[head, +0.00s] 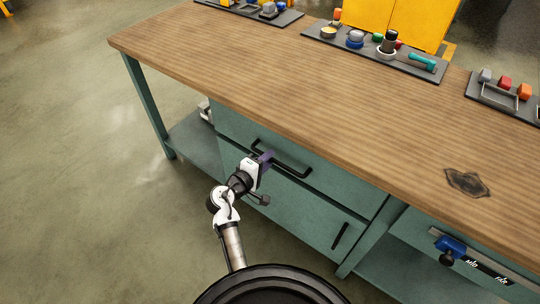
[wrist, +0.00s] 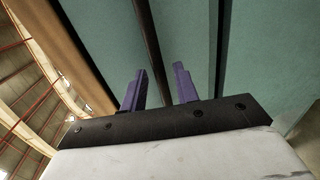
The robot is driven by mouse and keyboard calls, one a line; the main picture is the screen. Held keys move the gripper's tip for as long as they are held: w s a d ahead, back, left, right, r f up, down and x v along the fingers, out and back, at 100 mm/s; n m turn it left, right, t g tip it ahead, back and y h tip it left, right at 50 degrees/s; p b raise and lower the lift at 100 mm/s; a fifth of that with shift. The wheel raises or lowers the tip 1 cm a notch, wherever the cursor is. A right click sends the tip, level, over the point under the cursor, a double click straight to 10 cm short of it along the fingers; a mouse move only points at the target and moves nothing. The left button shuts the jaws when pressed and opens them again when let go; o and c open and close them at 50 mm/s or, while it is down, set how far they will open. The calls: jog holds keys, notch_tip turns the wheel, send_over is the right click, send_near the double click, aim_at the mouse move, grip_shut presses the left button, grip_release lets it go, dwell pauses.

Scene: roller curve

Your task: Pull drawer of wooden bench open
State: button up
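The wooden bench (head: 290,85) has a brown plank top on a green frame. Its green drawer (head: 320,171) sits under the top and looks closed, with a long black bar handle (head: 285,162). In the wrist view the handle (wrist: 148,45) runs as a dark bar between the two purple fingers. My gripper (head: 266,158) is at the left part of the handle. In the wrist view my gripper (wrist: 160,88) is open, with the fingers apart on either side of the bar. Whether the fingertips reach past the bar is hard to tell.
A green cabinet door (head: 310,215) with a small black handle (head: 340,236) is below the drawer. Tool trays (head: 375,50) line the back of the top. A blue vise-like tool (head: 450,246) is at the right front. Floor in front is clear.

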jog(key=shift+x, duration=0.95)
grip_shut()
